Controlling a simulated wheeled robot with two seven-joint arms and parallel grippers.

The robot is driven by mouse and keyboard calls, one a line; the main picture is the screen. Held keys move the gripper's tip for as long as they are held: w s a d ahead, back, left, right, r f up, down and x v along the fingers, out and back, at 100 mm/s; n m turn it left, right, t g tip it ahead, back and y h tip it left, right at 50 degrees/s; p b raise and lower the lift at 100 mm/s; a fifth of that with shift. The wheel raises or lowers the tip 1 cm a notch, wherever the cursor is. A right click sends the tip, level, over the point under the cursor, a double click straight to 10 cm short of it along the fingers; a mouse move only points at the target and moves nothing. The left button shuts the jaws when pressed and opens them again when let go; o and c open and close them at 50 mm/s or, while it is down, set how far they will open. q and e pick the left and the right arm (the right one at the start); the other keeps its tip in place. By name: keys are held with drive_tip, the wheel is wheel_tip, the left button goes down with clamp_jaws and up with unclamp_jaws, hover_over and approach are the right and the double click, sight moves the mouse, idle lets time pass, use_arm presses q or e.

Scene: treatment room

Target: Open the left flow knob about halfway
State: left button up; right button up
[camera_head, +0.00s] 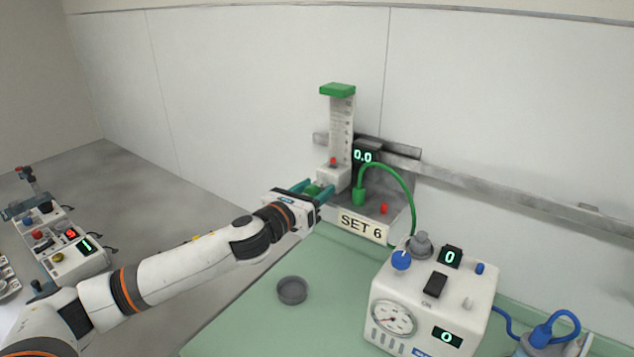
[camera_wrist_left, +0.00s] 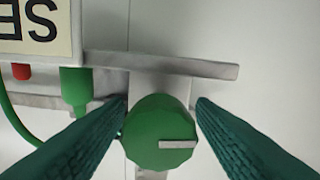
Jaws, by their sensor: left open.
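The green flow knob (camera_wrist_left: 158,135) sits between the two teal fingers of my left gripper (camera_wrist_left: 160,103) in the left wrist view, with a pale pointer bar on its face. The fingers are open, one on each side of it; I cannot tell whether they touch it. In the head view the knob (camera_head: 312,190) is mostly hidden by my left gripper (camera_head: 309,188). Above it stands the clear flow tube (camera_head: 341,125) with a green cap; a red ball shows near its bottom. The display (camera_head: 365,156) beside it reads 0.0. My right gripper is not in view.
A "SET 6" sign (camera_head: 361,226), a green hose (camera_head: 408,190) and a red button (camera_head: 384,208) are close to the right. A white device with a gauge (camera_head: 425,305) stands on the green table (camera_head: 240,330), near a small grey dish (camera_head: 292,290). A metal rail (camera_head: 500,187) runs along the wall.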

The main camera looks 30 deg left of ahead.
use_arm(q)
drive_tip(key=shift+w+d, duration=0.1)
drive_tip(key=shift+w, duration=0.4)
drive_tip(key=c, duration=0.9)
drive_tip(key=shift+n, duration=0.3)
drive_tip(key=n+p, duration=0.1)
drive_tip(key=n, duration=0.2)
drive_tip(key=shift+n+p, duration=0.65)
drive_tip(key=shift+n, duration=2.05)
